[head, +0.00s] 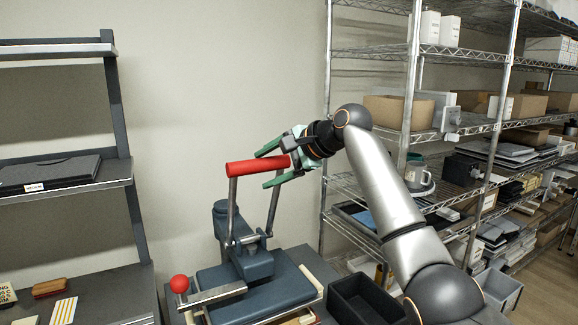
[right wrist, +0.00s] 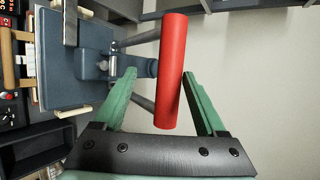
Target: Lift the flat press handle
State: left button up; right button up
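The flat press (head: 262,290) is a blue-grey machine at the lower middle of the head view. Its red bar handle (head: 255,167) stands high above the press on two grey lever arms (head: 232,208). My right gripper (head: 270,166) has green fingers, one above and one below the right end of the handle. In the right wrist view the red handle (right wrist: 172,65) lies between the open fingers (right wrist: 158,74). It is close to the right finger, with a clear gap to the left one; contact is hard to tell. My left gripper is not in view.
A red ball knob (head: 179,284) on a metal bar sits at the press's front left. A black open bin (head: 366,299) stands right of the press. A wire shelf (head: 408,140) with boxes stands behind my right arm, and a dark shelf (head: 75,187) stands left.

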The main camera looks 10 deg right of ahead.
jog(key=b+v, duration=0.1)
jog(key=v, duration=0.5)
jog(key=shift+s+d, duration=0.2)
jog(key=shift+d, duration=0.05)
jog(key=shift+r, duration=0.1)
